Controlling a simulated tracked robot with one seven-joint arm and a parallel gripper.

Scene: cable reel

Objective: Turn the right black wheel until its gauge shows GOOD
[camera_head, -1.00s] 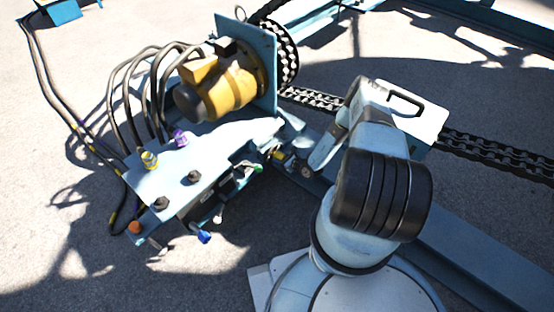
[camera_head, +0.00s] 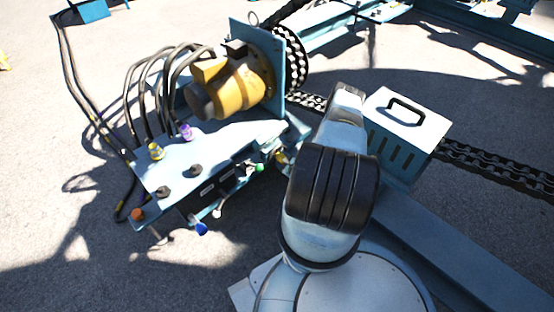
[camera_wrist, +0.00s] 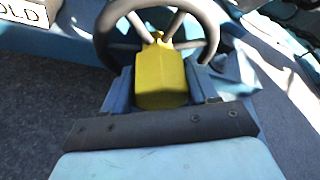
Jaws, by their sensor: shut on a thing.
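A dark wheel (camera_wrist: 104,32) with spokes fills the upper middle of the wrist view, its top cut off by the frame. My gripper (camera_wrist: 163,85) has its two blue fingers on either side of a yellow block (camera_wrist: 161,80), shut on it. The block has a small knob at its top, in front of the wheel's spokes. Whether the block is joined to the wheel cannot be told. In the head view my arm hides my gripper. Two small black wheels or knobs (camera_head: 196,170) (camera_head: 163,192) sit on the light blue panel. No gauge reading is legible.
The panel has coloured knobs and a yellow motor (camera_head: 232,88) with hoses behind. A blue-white box (camera_head: 408,120) with a handle stands right of my arm, near a chain (camera_head: 490,165).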

